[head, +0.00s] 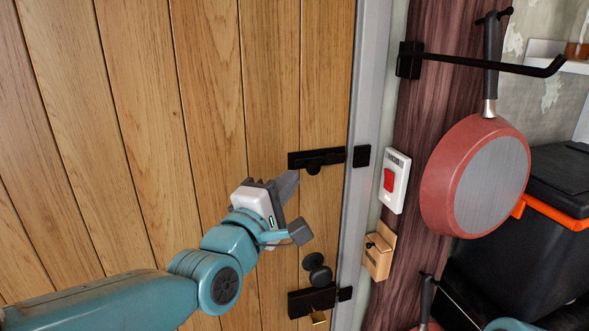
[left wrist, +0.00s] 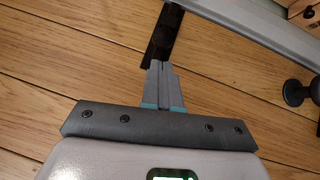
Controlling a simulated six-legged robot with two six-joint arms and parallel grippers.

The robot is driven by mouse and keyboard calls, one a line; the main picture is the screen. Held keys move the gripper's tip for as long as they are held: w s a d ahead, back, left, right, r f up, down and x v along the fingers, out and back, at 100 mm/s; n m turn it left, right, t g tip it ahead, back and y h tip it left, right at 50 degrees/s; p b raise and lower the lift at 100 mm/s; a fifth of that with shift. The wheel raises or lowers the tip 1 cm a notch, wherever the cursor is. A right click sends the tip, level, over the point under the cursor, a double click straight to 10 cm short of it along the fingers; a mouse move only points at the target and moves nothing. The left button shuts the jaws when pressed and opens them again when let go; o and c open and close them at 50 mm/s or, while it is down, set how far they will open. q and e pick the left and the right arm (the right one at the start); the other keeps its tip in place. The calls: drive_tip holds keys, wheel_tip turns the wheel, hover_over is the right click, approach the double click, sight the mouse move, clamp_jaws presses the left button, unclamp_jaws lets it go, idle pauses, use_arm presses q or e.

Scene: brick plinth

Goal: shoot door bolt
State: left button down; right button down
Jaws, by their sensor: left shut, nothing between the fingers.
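The black door bolt (head: 317,158) is mounted level on the wooden door (head: 215,100), near its right edge. A small round knob shows under its middle. Its black keeper (head: 361,156) sits on the grey frame to the right, and a pale gap shows between the two. My left gripper (head: 293,178) is shut and empty, with its fingertips just below the left part of the bolt. In the left wrist view the shut fingers (left wrist: 161,68) point at the dark bolt (left wrist: 160,38) and overlap its near end; I cannot tell whether they touch. My right gripper is not in view.
A black door knob (head: 317,268) and a lower black lock (head: 312,301) are below the gripper. Right of the frame are a white panel with a red switch (head: 394,181), a wooden box (head: 379,252), a hook bar (head: 480,62) and a red pan (head: 474,176).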

sight(319, 171)
use_arm(q)
drive_tip(key=shift+w+d+r, duration=0.15)
drive_tip(key=shift+w+d, duration=0.05)
drive_tip(key=shift+d, duration=0.55)
drive_tip(key=d, duration=0.1)
drive_tip(key=w+d, duration=0.1)
drive_tip(key=d, duration=0.1)
drive_tip(key=shift+d, duration=0.1)
drive_tip(key=shift+b, duration=0.3)
